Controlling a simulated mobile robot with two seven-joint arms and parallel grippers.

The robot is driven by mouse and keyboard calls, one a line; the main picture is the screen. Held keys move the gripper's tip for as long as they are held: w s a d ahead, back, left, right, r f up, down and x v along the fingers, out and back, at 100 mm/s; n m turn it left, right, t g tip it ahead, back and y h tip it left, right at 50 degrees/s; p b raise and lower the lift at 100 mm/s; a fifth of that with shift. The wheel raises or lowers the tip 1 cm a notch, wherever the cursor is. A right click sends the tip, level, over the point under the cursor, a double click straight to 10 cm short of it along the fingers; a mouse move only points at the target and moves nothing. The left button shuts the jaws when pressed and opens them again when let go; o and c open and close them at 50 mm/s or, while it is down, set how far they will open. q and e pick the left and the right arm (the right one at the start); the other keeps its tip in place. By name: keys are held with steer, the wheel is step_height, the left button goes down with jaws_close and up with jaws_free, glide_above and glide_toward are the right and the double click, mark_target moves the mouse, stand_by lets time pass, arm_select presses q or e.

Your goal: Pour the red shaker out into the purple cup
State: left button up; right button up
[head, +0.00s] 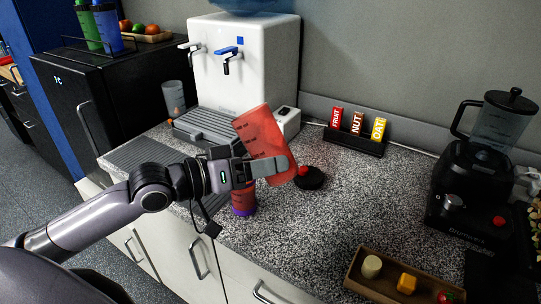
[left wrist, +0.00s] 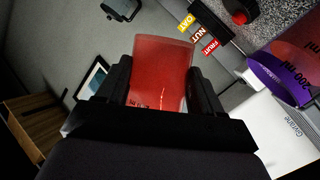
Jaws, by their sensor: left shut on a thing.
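My left gripper (head: 268,168) is shut on the red shaker (head: 262,133), a translucent red vessel. It holds the shaker tilted above the counter, leaning up and left in the head view. In the left wrist view the shaker (left wrist: 162,72) sits between both fingers. The purple cup (head: 243,211) stands on the counter below the gripper, partly hidden by it; its lower band is purple and red shows above. The cup also shows at the right of the left wrist view (left wrist: 275,85), with volume marks. I cannot tell whether anything is flowing. My right gripper is not in view.
A black round piece with a red top (head: 309,178) lies just right of the shaker. A white water dispenser (head: 245,75) stands behind. A rack of packets (head: 355,140), a blender (head: 480,170) and a wooden tray (head: 385,287) are to the right. The middle counter is clear.

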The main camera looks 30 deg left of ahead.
arm_select(q)
steer(key=shift+a+r+m+g+y+p, duration=0.15)
steer(key=shift+a+m+g+y+p, duration=0.2)
steer(key=shift+p, duration=0.3)
steer(key=shift+a+r+m+g+y+p, duration=0.15)
steer(key=shift+a+m+p, duration=0.15)
steer(key=shift+m+p, duration=0.25)
steer(key=shift+w+a+f+m+y, duration=0.1)
steer(key=shift+a+f+m+y, duration=0.2)
steer(key=shift+a, duration=0.1)
steer(key=shift+w+a+f+m+y, duration=0.1)
steer(key=shift+a+f+m+y, duration=0.05)
steer(key=shift+a+m+y, duration=0.4)
steer(key=shift+a+f+m+y, duration=0.15)
steer(key=shift+a+m+y, duration=0.2)
steer(key=shift+a+m, duration=0.3)
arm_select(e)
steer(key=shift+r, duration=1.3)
arm_select(q)
steer(key=shift+b, duration=0.3)
